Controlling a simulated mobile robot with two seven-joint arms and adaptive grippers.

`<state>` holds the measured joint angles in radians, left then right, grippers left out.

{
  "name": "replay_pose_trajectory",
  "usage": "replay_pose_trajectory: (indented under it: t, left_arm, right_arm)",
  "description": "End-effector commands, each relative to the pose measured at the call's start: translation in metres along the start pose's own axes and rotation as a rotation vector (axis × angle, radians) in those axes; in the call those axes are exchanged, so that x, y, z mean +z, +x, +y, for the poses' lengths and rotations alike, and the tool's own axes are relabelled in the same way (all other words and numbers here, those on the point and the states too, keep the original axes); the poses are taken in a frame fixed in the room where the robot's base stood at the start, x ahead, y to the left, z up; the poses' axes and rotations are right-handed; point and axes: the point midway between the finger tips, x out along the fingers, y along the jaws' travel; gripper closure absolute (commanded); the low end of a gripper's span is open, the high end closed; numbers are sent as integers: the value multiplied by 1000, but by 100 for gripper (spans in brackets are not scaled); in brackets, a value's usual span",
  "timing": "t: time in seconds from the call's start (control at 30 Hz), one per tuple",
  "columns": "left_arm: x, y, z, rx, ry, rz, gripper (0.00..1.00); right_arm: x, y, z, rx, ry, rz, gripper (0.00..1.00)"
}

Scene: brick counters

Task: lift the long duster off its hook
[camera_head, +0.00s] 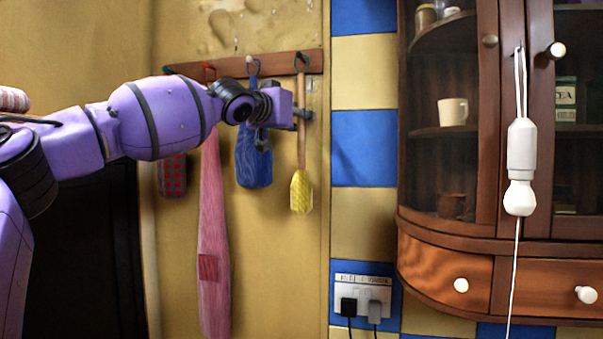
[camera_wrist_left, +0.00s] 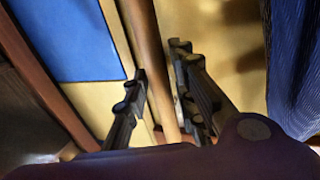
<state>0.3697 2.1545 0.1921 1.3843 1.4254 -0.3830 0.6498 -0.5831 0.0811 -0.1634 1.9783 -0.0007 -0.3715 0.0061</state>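The long duster has a thin wooden handle (camera_head: 301,140) and a yellow textured head (camera_head: 301,192). It hangs upright by a loop from a hook (camera_head: 300,61) on the wooden rail (camera_head: 240,66). My left gripper (camera_head: 303,114) reaches in from the left at the handle's upper part, above the yellow head. In the left wrist view the fingers (camera_wrist_left: 158,62) are open, one on each side of the wooden handle (camera_wrist_left: 148,40), with gaps showing. Whether either finger touches it is hard to tell. My right gripper is not in view.
A blue mitt (camera_head: 254,168), a long pink cloth (camera_head: 213,230) and a red checked item (camera_head: 172,176) hang left of the duster. A wooden cabinet (camera_head: 440,245) stands right, with a white corded thing (camera_head: 520,165) hanging before it. The tiled wall between is clear above the socket (camera_head: 362,293).

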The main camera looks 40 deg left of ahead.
Motion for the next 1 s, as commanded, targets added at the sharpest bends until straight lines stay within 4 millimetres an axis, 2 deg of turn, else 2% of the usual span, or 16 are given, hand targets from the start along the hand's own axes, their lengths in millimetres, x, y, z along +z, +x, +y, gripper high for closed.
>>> replay_pose_trajectory:
  t: [0.03,0.13,0.63,0.87,1.0]
  left_arm:
    - [0,0,0,0,0,0,87]
    - [0,0,0,0,0,0,100]
    - [-1,0,0,0,-1,0,100]
    - [-16,0,0,-1,1,0,100]
    - [-17,-12,2,4,-4,1,100]
  right_arm:
    - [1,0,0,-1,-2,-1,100]
    - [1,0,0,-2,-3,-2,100]
    - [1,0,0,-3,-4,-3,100]
    - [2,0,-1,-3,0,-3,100]
    - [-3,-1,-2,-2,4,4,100]
